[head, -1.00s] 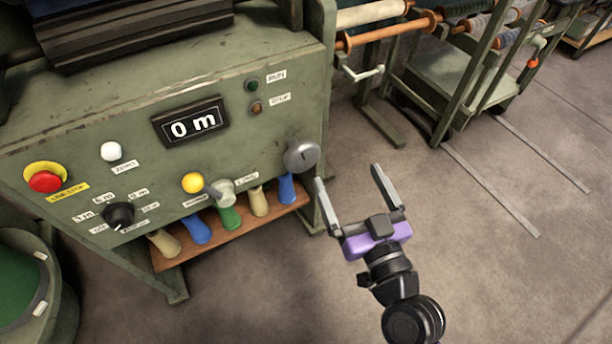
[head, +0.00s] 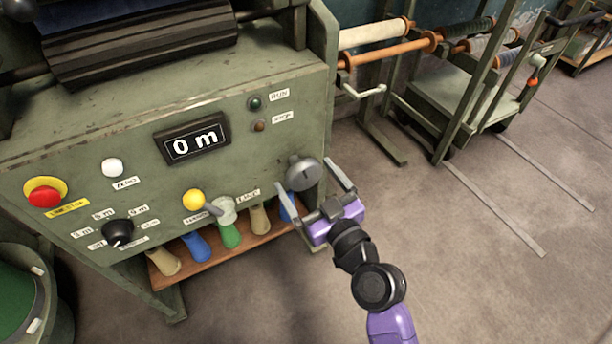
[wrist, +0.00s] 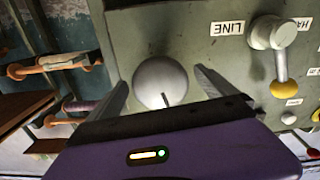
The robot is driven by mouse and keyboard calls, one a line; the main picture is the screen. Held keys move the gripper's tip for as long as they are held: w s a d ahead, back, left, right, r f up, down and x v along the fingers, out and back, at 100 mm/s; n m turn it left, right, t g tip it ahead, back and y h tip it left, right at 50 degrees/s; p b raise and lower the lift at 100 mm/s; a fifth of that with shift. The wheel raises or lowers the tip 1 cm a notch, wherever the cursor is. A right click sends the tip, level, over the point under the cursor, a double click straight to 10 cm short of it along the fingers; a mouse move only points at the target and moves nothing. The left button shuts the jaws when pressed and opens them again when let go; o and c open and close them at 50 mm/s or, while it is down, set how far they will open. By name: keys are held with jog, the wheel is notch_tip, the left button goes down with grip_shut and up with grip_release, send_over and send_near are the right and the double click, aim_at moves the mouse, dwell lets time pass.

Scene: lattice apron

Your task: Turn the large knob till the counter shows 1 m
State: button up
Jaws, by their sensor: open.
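The large round grey knob (head: 304,172) sits at the right end of the green machine's front panel. It also shows in the wrist view (wrist: 161,82), with a dark index line at its lower edge. My gripper (head: 308,175) is open, with one finger on each side of the knob. In the wrist view my gripper (wrist: 162,85) shows a gap between each finger and the knob. In the head view I cannot tell whether a finger touches it.
Left of the knob is a lever (head: 222,209) with a yellow ball end (head: 193,199). A small black selector (head: 118,233), a white button (head: 112,168) and a red stop button (head: 45,193) are further left. Colored handles hang in a wooden rack (head: 205,262) below.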

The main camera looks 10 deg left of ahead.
jog(key=shift+w+a, duration=0.2)
jog(key=shift+w, duration=0.15)
jog(key=c, duration=1.4)
